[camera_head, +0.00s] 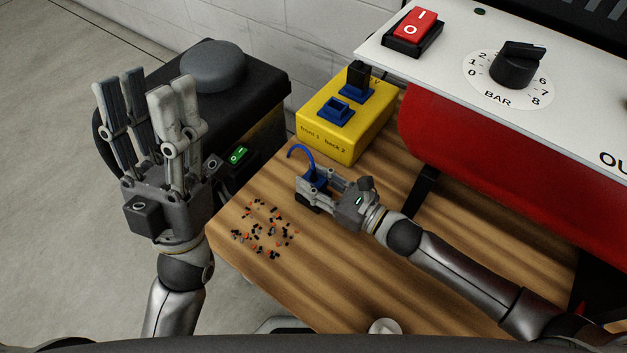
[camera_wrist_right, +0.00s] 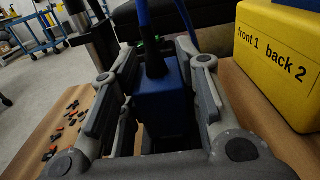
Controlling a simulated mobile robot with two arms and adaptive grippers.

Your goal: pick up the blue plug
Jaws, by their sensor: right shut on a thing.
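The blue plug (camera_head: 316,181) with a blue cable curving up from it is between the fingers of my right gripper (camera_head: 309,194), over the wooden table. In the right wrist view the blue plug (camera_wrist_right: 163,100) stands upright between the two finger pairs, with its cable rising from a black collar. My right gripper is shut on it. The plug's lower end is hidden, so I cannot tell if it touches the table. My left gripper (camera_head: 146,95) is empty and open, fingers pointing up, left of the table.
A yellow box (camera_head: 327,145) marked "front 1 back 2" stands behind the plug. Its front blue socket (camera_head: 336,110) is empty; a black piece (camera_head: 358,77) is at the back one. Small debris (camera_head: 264,230) lies on the table (camera_head: 400,285). A red and white machine (camera_head: 480,150) stands right.

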